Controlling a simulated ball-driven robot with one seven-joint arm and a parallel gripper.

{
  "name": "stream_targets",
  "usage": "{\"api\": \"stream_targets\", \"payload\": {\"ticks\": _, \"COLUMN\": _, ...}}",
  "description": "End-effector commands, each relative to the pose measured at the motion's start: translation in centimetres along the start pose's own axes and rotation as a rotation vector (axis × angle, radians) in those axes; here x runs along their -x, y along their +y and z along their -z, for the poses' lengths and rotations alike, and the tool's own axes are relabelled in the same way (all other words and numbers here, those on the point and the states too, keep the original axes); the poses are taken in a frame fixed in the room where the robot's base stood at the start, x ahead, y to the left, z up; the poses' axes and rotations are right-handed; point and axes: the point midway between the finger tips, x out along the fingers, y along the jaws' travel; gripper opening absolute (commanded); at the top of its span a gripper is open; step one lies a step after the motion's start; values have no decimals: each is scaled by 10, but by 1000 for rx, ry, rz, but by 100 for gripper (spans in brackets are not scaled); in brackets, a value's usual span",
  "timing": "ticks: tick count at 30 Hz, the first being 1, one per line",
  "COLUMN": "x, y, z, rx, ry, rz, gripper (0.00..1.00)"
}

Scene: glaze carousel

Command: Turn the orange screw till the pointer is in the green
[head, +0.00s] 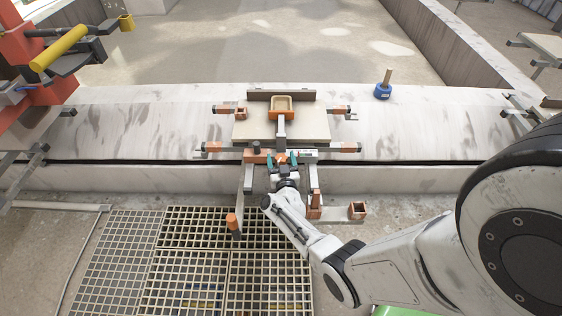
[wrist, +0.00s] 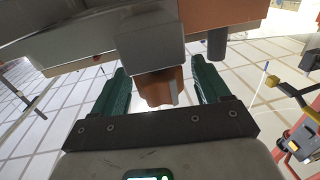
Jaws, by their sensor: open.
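My gripper (head: 284,160) is at the front edge of the fixture, with its teal fingers apart. In the wrist view my open gripper (wrist: 162,88) has one finger on each side of an orange-brown, knob-like piece (wrist: 158,88), which looks like the orange screw. A grey block (wrist: 150,42) stands right above it. I cannot tell whether the fingers touch the piece.
A pale board (head: 250,130) with an orange tray (head: 282,98) lies behind the gripper. A blue pot (head: 383,90) stands on the ledge. Floor grating (head: 190,260) lies in front.

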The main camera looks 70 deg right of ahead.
Motion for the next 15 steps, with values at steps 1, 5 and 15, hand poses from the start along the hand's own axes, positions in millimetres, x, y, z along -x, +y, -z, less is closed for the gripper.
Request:
{"api": "stream_targets", "payload": {"ticks": 1, "x": -2, "y": 0, "z": 0, "rx": 0, "ry": 0, "rz": 0, "gripper": 76}}
{"api": "stream_targets", "payload": {"ticks": 5, "x": -2, "y": 0, "z": 0, "rx": 0, "ry": -1, "rz": 0, "gripper": 76}}
{"api": "stream_targets", "payload": {"ticks": 15, "x": -2, "y": 0, "z": 0, "rx": 0, "ry": -1, "rz": 0, "gripper": 56}}
